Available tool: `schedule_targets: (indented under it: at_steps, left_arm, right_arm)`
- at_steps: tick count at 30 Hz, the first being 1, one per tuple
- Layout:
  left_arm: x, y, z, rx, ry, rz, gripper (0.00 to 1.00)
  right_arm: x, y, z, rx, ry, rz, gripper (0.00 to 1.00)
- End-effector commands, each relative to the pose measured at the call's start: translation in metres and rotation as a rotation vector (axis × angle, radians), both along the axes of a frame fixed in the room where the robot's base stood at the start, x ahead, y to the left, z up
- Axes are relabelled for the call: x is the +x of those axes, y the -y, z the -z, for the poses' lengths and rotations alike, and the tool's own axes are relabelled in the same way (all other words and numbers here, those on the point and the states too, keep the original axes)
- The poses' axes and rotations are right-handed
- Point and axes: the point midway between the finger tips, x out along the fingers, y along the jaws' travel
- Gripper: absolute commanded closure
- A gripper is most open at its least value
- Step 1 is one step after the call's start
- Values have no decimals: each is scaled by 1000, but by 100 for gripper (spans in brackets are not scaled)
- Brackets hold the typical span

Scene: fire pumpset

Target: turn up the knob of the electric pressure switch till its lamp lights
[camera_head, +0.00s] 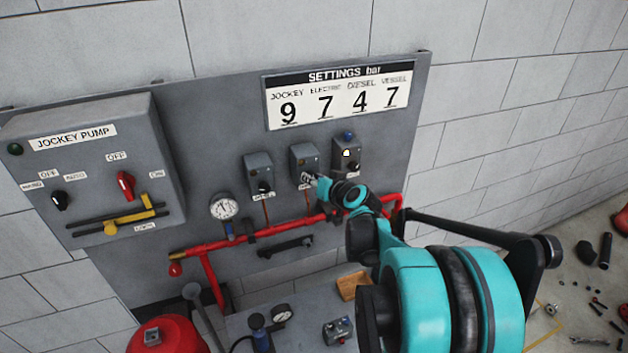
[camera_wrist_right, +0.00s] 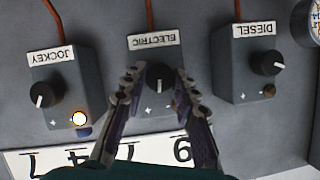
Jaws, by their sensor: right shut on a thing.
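The electric pressure switch is a grey box (camera_head: 304,158), the middle of three on the panel. It also shows upside down in the wrist view (camera_wrist_right: 150,58), under the label ELECTRIC. Its black knob (camera_wrist_right: 160,76) has a white pointer line that points down in the wrist view. My right gripper (camera_wrist_right: 160,82) is shut on this knob, one finger on each side. In the head view the right gripper (camera_head: 318,183) partly hides the knob. I see no lit lamp on the electric box; its lamp is hard to make out near the finger. My left gripper is not in view.
The jockey switch (camera_head: 347,163) beside it has a lit lamp (camera_wrist_right: 79,118). The diesel switch (camera_wrist_right: 245,75) is on the other side. A settings board (camera_head: 345,92) reads 9, 7, 4, 7 above. Red pipe (camera_head: 235,241) and a gauge (camera_head: 223,207) lie below.

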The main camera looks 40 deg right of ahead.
Motion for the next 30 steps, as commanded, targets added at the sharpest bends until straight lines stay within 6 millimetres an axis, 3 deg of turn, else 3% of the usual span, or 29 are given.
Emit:
schedule_targets:
  at_steps: [7,8,10,22,30]
  left_arm:
    - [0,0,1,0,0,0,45]
    - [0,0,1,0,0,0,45]
    - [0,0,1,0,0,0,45]
    - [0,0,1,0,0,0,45]
    - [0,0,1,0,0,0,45]
  right_arm:
    - [0,0,0,21,7,1,100]
    - [0,0,0,21,7,1,69]
    - [0,0,0,20,7,0,51]
    - [-5,0,-2,20,7,1,51]
    - [-49,-9,-19,21,8,4,51]
